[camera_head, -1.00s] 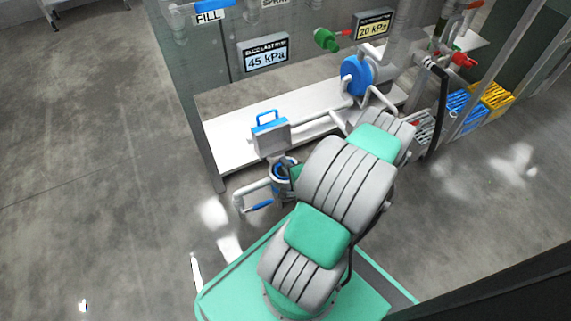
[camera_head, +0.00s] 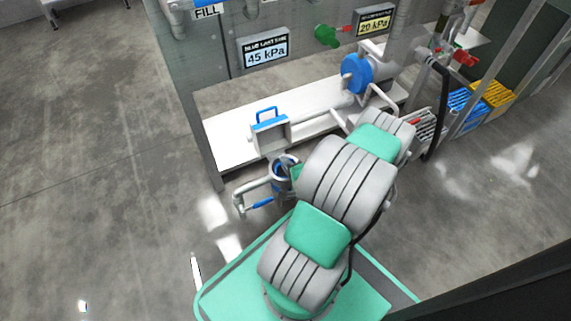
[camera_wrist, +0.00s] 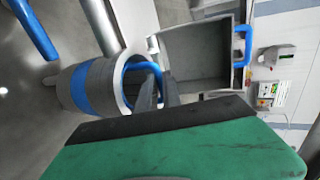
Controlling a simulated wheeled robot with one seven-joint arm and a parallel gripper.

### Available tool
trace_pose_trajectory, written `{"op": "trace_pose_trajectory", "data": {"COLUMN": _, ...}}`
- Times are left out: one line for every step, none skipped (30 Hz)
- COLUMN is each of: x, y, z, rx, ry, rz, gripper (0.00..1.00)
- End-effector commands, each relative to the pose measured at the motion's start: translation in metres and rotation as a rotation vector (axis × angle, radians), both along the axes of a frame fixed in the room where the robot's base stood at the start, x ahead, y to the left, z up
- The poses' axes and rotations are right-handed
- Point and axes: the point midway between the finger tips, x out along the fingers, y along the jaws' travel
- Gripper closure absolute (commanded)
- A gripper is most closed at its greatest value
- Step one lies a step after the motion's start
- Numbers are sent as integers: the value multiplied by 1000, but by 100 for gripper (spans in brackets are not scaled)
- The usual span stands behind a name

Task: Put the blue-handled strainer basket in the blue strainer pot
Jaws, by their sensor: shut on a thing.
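The blue strainer pot (camera_head: 279,186) stands beside the low white bench, partly hidden by my arm. In the wrist view the pot (camera_wrist: 88,86) is a pale cylinder with a blue band, its mouth turned toward my gripper. My gripper (camera_wrist: 157,94) is shut on the blue handle (camera_wrist: 143,68) of the strainer basket, right at the pot's mouth. The basket's body is hidden, so I cannot tell how deep it sits in the pot. In the head view my arm hides most of the gripper.
A grey open box with a blue handle (camera_head: 270,134) stands on the white bench (camera_head: 225,147), close to the pot. A pipe with a blue lever (camera_head: 261,204) juts out left of the pot. A blue pump (camera_head: 357,75) stands behind. Open floor lies to the left.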

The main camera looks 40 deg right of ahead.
Motion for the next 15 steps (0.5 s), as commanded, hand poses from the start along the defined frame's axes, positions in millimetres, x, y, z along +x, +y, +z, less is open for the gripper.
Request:
{"op": "trace_pose_trajectory", "data": {"x": -1, "y": 1, "z": -5, "rx": 0, "ry": 5, "rz": 1, "gripper": 100}}
{"op": "trace_pose_trajectory", "data": {"x": -1, "y": 1, "z": -6, "rx": 0, "ry": 6, "rz": 1, "gripper": 100}}
{"op": "trace_pose_trajectory", "data": {"x": -1, "y": 1, "z": -6, "rx": 0, "ry": 7, "rz": 1, "gripper": 89}}
{"op": "trace_pose_trajectory", "data": {"x": -1, "y": 1, "z": -5, "rx": 0, "ry": 7, "rz": 1, "gripper": 87}}
{"op": "trace_pose_trajectory", "data": {"x": -1, "y": 1, "z": -6, "rx": 1, "ry": 8, "rz": 1, "gripper": 84}}
{"op": "trace_pose_trajectory", "data": {"x": -1, "y": 1, "z": -6, "rx": 1, "ry": 9, "rz": 1, "gripper": 81}}
{"op": "trace_pose_trajectory", "data": {"x": -1, "y": 1, "z": -6, "rx": 1, "ry": 9, "rz": 0, "gripper": 79}}
{"op": "trace_pose_trajectory", "data": {"x": -1, "y": 1, "z": -7, "rx": 1, "ry": 10, "rz": 0, "gripper": 76}}
{"op": "trace_pose_trajectory", "data": {"x": -1, "y": 1, "z": -7, "rx": 1, "ry": 10, "rz": 0, "gripper": 73}}
{"op": "trace_pose_trajectory", "data": {"x": -2, "y": 1, "z": -7, "rx": 1, "ry": 10, "rz": 0, "gripper": 70}}
{"op": "trace_pose_trajectory", "data": {"x": -2, "y": 1, "z": -7, "rx": 1, "ry": 10, "rz": 0, "gripper": 68}}
{"op": "trace_pose_trajectory", "data": {"x": -2, "y": 1, "z": -8, "rx": 1, "ry": 11, "rz": 0, "gripper": 65}}
{"op": "trace_pose_trajectory", "data": {"x": -2, "y": 1, "z": -8, "rx": 2, "ry": 11, "rz": 0, "gripper": 65}}
{"op": "trace_pose_trajectory", "data": {"x": -2, "y": 2, "z": -8, "rx": 2, "ry": 11, "rz": 0, "gripper": 65}}
{"op": "trace_pose_trajectory", "data": {"x": -2, "y": 2, "z": -8, "rx": 2, "ry": 11, "rz": 0, "gripper": 65}}
